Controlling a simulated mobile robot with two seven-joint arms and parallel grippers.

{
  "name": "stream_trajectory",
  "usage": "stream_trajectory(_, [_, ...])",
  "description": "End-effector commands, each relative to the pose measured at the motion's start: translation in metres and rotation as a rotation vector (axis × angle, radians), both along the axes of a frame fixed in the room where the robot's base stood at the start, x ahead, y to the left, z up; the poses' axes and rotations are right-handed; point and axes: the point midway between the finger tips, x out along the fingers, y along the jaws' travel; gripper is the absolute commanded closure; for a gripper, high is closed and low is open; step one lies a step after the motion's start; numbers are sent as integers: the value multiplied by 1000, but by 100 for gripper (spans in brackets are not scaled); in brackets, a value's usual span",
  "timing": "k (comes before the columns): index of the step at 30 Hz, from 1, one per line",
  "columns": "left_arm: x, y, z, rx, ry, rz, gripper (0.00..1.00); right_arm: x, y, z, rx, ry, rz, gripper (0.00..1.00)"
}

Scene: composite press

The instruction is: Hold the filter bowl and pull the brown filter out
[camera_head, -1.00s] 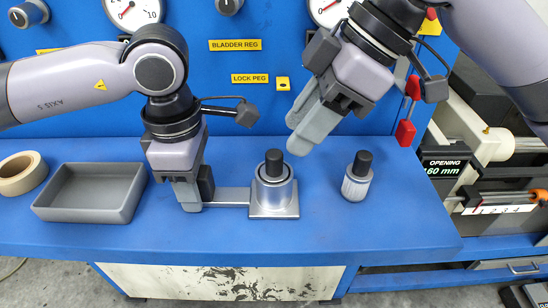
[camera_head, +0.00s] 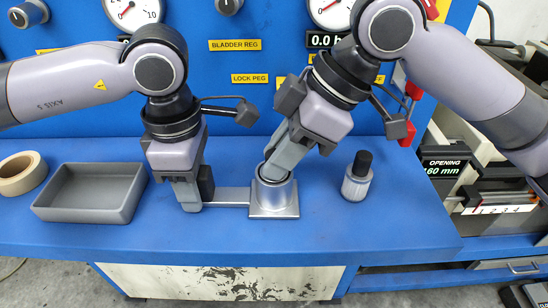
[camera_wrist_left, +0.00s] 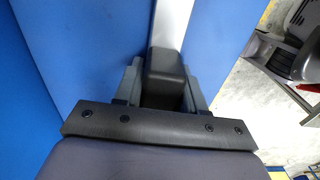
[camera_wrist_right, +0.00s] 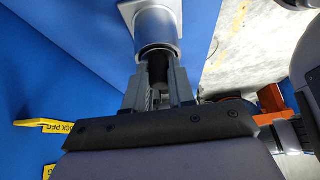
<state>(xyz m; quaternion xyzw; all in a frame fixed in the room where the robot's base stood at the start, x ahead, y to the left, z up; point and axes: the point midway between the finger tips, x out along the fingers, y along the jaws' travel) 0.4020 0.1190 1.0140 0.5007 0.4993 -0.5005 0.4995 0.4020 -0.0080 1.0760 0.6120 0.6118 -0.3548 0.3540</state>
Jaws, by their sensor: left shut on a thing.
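The filter bowl (camera_head: 276,208) is a silver metal cup on a square base, with a flat bar running left from it. My left gripper (camera_head: 198,190) is shut on the dark grip (camera_wrist_left: 165,68) at the bar's end. The filter (camera_wrist_right: 157,68) shows as a dark, nearly black cylinder standing in the bowl (camera_wrist_right: 158,30) in the right wrist view. My right gripper (camera_wrist_right: 158,78) is tilted over the bowl, with its fingers apart on either side of the filter. In the head view my right gripper (camera_head: 272,170) hides the filter.
A pale grey cylinder with a black top (camera_head: 357,180) stands right of the bowl. A grey tray (camera_head: 125,212) and a tape roll (camera_head: 18,175) lie at the left. The blue panel (camera_head: 237,110) rises behind. The front right of the bench is clear.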

Motion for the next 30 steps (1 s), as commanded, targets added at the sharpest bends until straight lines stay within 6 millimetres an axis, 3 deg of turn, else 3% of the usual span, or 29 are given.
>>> stream_trajectory(15, [0, 0, 1, 0, -1, 0, 100, 0, 0, 5, 2, -2, -1, 100])
stream_trajectory(30, [0, 0, 1, -1, -1, 0, 100, 1, 0, 29, 1, -2, -1, 100])
